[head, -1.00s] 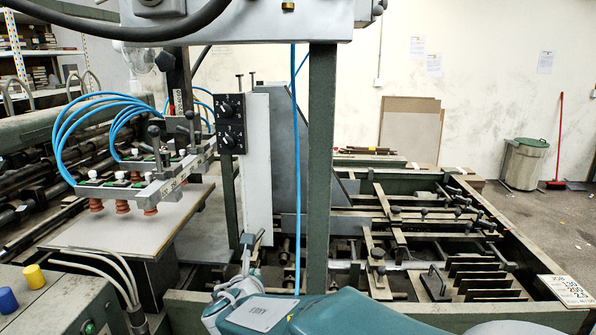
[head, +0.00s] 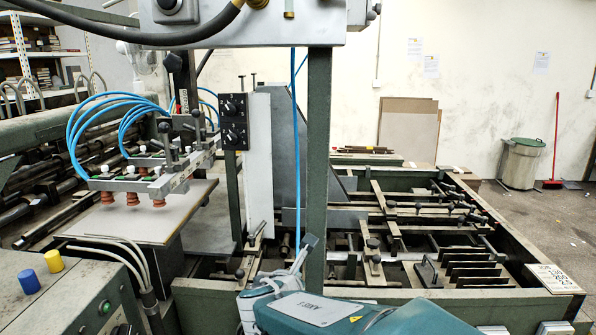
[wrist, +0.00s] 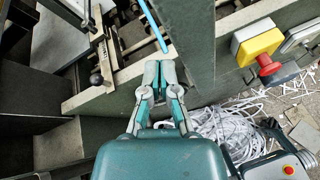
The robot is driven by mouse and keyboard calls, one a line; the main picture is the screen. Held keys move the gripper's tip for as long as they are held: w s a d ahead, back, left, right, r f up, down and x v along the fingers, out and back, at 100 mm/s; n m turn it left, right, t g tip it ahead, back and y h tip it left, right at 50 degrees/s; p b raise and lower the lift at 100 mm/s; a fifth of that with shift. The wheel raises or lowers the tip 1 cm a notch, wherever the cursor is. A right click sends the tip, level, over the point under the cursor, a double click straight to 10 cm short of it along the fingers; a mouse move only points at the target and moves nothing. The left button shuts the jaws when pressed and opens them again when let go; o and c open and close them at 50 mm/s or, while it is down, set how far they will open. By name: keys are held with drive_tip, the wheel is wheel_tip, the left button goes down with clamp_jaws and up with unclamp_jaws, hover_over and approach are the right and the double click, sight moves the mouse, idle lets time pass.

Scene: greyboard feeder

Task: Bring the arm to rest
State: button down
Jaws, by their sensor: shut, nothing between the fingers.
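My gripper (wrist: 159,68) shows in the wrist view with its grey and teal fingers drawn together and nothing between them. It points toward the green machine frame, with a blue hose just beyond the fingertips. In the head view my gripper (head: 308,244) is at the bottom middle, by the foot of the green upright post, partly covered by my teal arm. I cannot tell in the wrist view whether it touches the frame.
The green post (head: 318,150) stands close by the gripper. Suction cups (head: 132,198) hang over a board at left. A red emergency button (wrist: 265,61) and heaped white strips (wrist: 225,130) lie right of the gripper. Open floor (head: 545,215) shows at far right.

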drive_tip(key=s+d+m+g+h, duration=0.25)
drive_tip(key=s+d+m, duration=0.35)
drive_tip(key=d+m, duration=0.45)
drive_tip(key=s+d+f+m+g+y, duration=0.1)
drive_tip(key=s+d+m+g+y, duration=0.1)
drive_tip(key=s+m, duration=0.7)
drive_tip(key=s+d+f+m+g+y, duration=0.1)
drive_tip(key=s+d+m+g+y, duration=0.1)
drive_tip(key=s+m, duration=0.7)
drive_tip(key=shift+s+d+m+y, duration=0.45)
drive_tip(key=shift+d+m, duration=0.1)
drive_tip(key=shift+d, duration=0.25)
